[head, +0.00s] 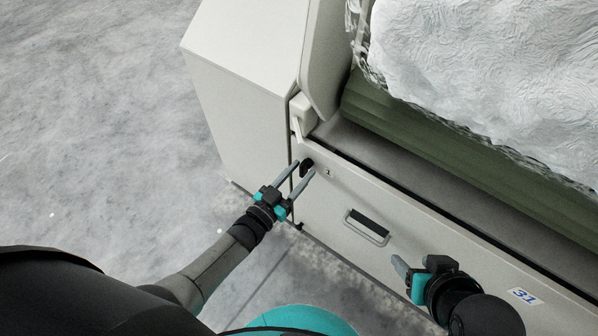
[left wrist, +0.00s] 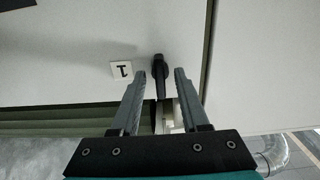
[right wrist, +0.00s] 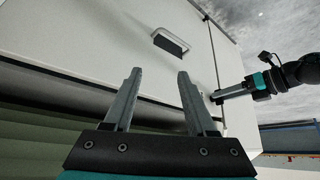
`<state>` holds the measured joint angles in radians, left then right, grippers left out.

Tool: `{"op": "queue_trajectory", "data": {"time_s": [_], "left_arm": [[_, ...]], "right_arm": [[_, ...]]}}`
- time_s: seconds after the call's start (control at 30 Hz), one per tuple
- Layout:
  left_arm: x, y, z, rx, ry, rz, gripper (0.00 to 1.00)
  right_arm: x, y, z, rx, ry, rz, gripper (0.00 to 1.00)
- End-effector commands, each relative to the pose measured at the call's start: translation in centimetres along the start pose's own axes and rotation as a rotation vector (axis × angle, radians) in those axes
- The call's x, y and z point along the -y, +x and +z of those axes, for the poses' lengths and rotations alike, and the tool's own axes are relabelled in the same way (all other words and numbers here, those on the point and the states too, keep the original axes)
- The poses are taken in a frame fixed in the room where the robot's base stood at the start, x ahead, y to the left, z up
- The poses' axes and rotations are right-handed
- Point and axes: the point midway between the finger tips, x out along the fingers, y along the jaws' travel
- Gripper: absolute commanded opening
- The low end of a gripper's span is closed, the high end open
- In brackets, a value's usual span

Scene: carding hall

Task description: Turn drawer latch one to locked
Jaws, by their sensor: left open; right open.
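Drawer latch one is a small black knob (head: 307,166) at the upper left of the pale drawer front (head: 335,205), beside a label marked 1 (head: 329,173). In the left wrist view the latch (left wrist: 159,68) has a narrow black bar, pointing down in that picture. My left gripper (head: 305,167) is open, with its fingers on either side of the latch; contact cannot be told. The label also shows in the left wrist view (left wrist: 121,69). My right gripper (head: 413,263) is open and empty in front of the drawer, right of the handle (head: 368,226).
A pale cabinet side (head: 240,100) stands left of the drawer. Above the drawer is an opening with a green panel (head: 420,125) and white fibre (head: 490,50). A label reading 31 (head: 524,296) is on the front at right. Bare concrete floor (head: 110,130) lies at left.

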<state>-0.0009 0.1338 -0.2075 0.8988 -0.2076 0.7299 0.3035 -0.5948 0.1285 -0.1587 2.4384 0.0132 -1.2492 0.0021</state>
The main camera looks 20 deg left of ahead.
Motion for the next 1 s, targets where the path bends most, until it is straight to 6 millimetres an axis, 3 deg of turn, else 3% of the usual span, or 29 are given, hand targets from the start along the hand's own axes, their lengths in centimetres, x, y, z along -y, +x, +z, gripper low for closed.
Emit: {"op": "queue_trajectory", "data": {"time_s": [0.33,0.7,1.0], "left_arm": [[0.0,-3.1,-0.1,0.004,0.000,-0.001,0.45],[0.0,-11.7,-0.1,0.005,0.000,0.000,0.45],[0.1,-15.0,0.0,0.000,0.001,-0.001,0.45]], "right_arm": [[-1.4,-1.9,1.6,0.156,0.017,0.040,0.57],[-1.5,1.9,4.0,0.226,0.016,0.036,0.57],[-1.5,2.9,4.8,0.239,0.015,0.035,0.57]]}}
